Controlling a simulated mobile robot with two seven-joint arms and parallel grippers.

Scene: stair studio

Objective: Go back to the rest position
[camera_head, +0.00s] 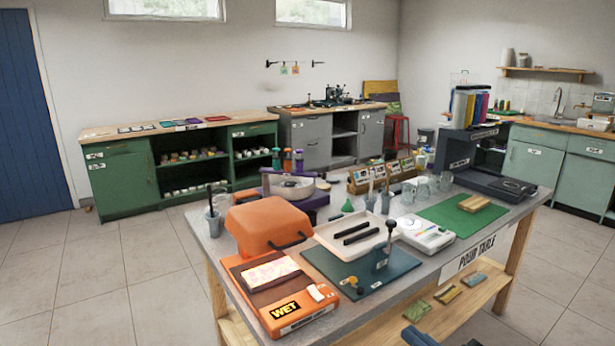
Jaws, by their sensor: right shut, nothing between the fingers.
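Only a small dark part of my right gripper (419,336) shows, at the bottom edge of the head view, in front of the pour table's lower shelf. It is shut with nothing held, and most of it is cut off by the frame. It looks apart from the things on the table. My left gripper is not in view.
The pour table (425,268) fills the middle, crowded with an orange case (268,226), a white tray (330,228), a scale (426,234) and a green mat (455,218). Its lower shelf (395,325) holds several tiles. Green cabinets (122,183) stand behind; tiled floor (105,270) is clear at left.

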